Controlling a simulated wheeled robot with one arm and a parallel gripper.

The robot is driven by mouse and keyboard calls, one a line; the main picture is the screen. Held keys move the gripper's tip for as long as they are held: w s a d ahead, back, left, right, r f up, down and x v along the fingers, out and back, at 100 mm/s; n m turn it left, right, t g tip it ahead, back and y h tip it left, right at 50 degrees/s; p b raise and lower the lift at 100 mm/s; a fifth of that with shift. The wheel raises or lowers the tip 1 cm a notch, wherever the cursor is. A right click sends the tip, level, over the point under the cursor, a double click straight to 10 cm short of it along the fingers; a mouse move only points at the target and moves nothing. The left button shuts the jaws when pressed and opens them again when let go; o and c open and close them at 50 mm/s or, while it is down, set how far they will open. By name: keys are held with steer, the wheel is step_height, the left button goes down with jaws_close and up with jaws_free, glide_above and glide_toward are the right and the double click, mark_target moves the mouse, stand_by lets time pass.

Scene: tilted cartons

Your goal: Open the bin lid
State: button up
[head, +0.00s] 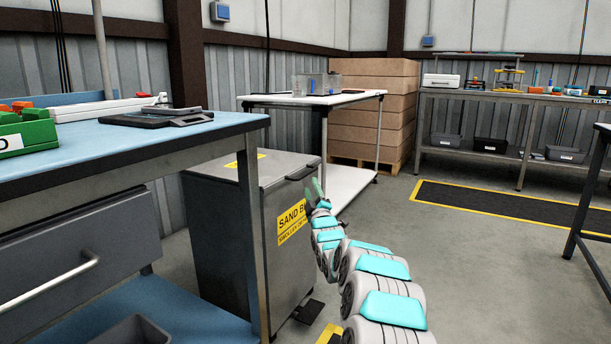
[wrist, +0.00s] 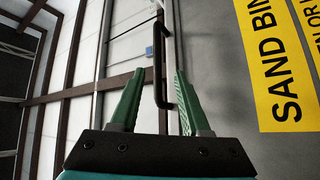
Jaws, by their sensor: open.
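The grey metal sand bin (head: 222,235) stands between the blue-topped bench and the white table, with a yellow "SAND BIN" label on its front. Its lid (head: 215,172) lies flat and shut on top. A dark bar handle (head: 300,172) sits at the lid's front edge; it also shows in the wrist view (wrist: 158,65). My gripper (head: 317,187) is at the front of the bin, close to the handle. In the wrist view my gripper (wrist: 154,72) is open, and the handle appears between its two green fingers. I cannot tell whether they touch it.
The blue-topped bench (head: 190,137) stands close on the left, its corner overlapping the bin. The white table (head: 345,97) is behind the bin, with stacked cartons (head: 372,90) beyond. A dark pedal (head: 308,312) is at the bin's foot. Floor to the right is open.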

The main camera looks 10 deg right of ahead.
mark_target(308, 173)
steer(key=shift+n+t, duration=0.3)
steer(key=shift+t, duration=0.1)
steer(key=shift+x, duration=4.25)
steer(key=shift+w+d+f, duration=0.1)
steer(key=shift+d+f, duration=0.1)
steer(key=shift+c, duration=0.2)
jaws_close()
